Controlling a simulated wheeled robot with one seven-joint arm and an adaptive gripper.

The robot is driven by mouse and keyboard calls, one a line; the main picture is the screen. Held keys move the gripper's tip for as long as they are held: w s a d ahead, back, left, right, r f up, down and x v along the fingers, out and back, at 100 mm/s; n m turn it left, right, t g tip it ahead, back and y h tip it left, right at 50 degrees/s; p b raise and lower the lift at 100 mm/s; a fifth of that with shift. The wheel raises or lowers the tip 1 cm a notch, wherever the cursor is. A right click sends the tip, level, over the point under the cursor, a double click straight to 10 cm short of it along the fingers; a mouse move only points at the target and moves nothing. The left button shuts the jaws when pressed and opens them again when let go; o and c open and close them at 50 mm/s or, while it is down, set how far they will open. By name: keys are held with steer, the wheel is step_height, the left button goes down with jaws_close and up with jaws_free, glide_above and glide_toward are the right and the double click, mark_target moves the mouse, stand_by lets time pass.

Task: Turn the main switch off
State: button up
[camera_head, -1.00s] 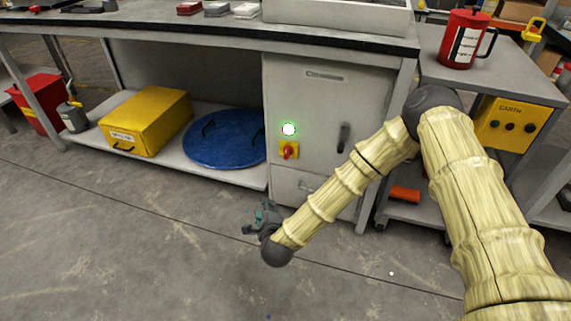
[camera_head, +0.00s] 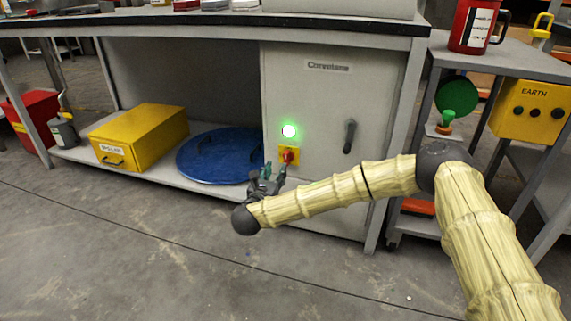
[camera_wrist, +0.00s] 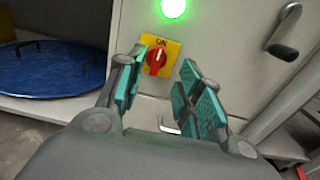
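The main switch (camera_head: 288,156) is a red rotary knob on a yellow plate, on the front of a grey cabinet (camera_head: 318,95). In the wrist view the red knob (camera_wrist: 155,61) has its handle upright, and the yellow plate (camera_wrist: 172,50) carries small lettering at the top. A green lamp (camera_head: 289,131) glows just above it. My gripper (camera_head: 274,176) is close below and left of the switch. In the wrist view my gripper (camera_wrist: 160,85) has its teal-padded fingers spread apart, with nothing between the pads. The knob appears beyond the fingertips, not touched.
A black door handle (camera_head: 349,136) is on the cabinet's right side. A blue round lid (camera_head: 222,158) and a yellow box (camera_head: 140,136) lie on the low shelf at left. A side table with a yellow EARTH box (camera_head: 529,108) stands at right. The floor in front is clear.

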mark_target(286, 155)
steer(key=b+x, duration=0.4)
steer(key=x, duration=0.5)
steer(key=shift+w+d+f+b, duration=0.15)
steer(key=shift+w+b, duration=0.15)
steer(key=shift+b, duration=0.1)
steer(key=shift+w+d, duration=0.15)
steer(key=shift+w, duration=0.4)
steer(key=shift+c, duration=0.2)
jaws_close()
